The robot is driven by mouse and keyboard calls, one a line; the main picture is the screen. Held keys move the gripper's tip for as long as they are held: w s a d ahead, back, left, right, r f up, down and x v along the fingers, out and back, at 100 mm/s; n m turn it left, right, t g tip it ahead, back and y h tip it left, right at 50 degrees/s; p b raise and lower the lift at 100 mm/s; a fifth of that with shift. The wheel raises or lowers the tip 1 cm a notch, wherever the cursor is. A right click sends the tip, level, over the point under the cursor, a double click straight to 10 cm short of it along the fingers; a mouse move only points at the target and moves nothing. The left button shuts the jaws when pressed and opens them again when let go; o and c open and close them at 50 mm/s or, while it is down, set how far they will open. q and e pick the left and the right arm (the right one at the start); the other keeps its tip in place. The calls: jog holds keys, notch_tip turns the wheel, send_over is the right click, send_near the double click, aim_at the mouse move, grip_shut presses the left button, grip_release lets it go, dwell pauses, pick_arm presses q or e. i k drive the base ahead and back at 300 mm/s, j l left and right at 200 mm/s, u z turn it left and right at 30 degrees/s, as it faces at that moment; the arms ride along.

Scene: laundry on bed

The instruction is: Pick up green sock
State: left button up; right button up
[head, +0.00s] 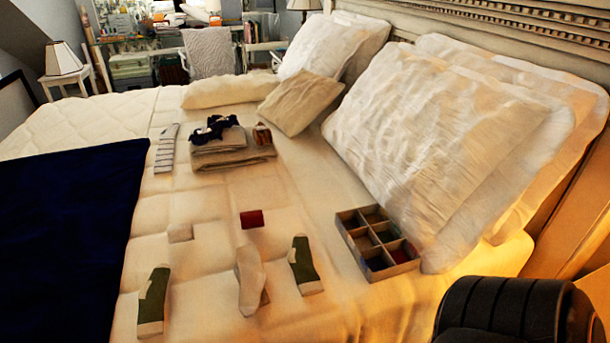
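Two green socks with pale trim lie apart on the bed (205,285) in the head view. One green sock (153,300) is at the lower left, near the dark blue blanket. The other green sock (303,264) is right of the middle, between a cream sock and a divided box. Both lie flat, and nothing is touching them from above. Neither of my grippers is in view.
The cream sock (249,278) lies between the green socks. A divided box (352,243) holds folded items. A red item (251,219) and a small white item (180,232) lie behind. Folded towels (232,154) and large pillows (430,140) are farther back. A dark blue blanket (65,240) covers the left.

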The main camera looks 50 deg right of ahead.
aim_at(309, 283)
jog(key=z, duration=1.45)
